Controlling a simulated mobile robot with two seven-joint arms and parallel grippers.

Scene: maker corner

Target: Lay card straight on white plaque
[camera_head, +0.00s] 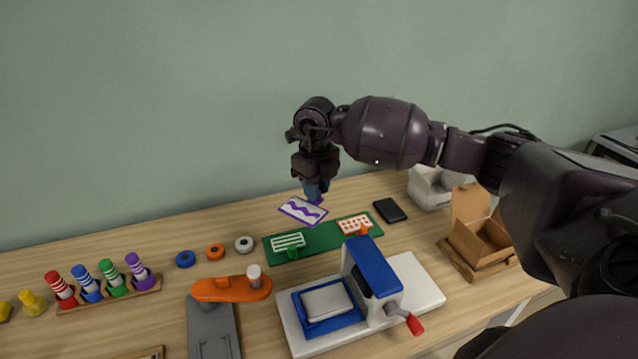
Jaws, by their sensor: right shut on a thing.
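A white card with a purple zigzag and purple edge (297,209) is held by my right gripper (316,195), which is shut on it from above. The card sits turned at an angle, near the back edge of the green mat; I cannot tell its exact height. A pale white plaque (326,301) lies in a blue frame (299,316) on the white base of a press with a blue arch (372,268). The card is behind the plaque and apart from it. My left gripper is not in view.
The green mat (318,240) bears a green-striped card (287,242) and an orange-dotted card (351,224). A black flat device (390,210), an open cardboard box (480,236), an orange tool (231,289), coloured spools (215,252) and a rack of striped pegs (145,284) stand around.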

